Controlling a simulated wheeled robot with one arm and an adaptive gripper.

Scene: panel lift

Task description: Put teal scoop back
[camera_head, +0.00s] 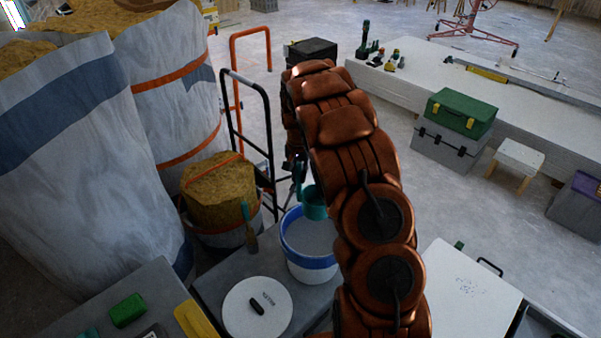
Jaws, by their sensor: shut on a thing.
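The teal scoop (314,205) is upright in the picture, with its cup over the far rim of a white bucket with a blue band (311,262). I cannot tell whether the cup touches the rim. The bucket holds pale grey material. My gripper (297,166) is shut on the scoop's handle, above and slightly left of the cup. My copper-coloured arm hides much of the gripper and the bucket's right edge.
A round white lid (240,306) lies in front of the bucket on a grey surface. A black hand truck (268,140) stands behind. A white board (462,290) lies at right.

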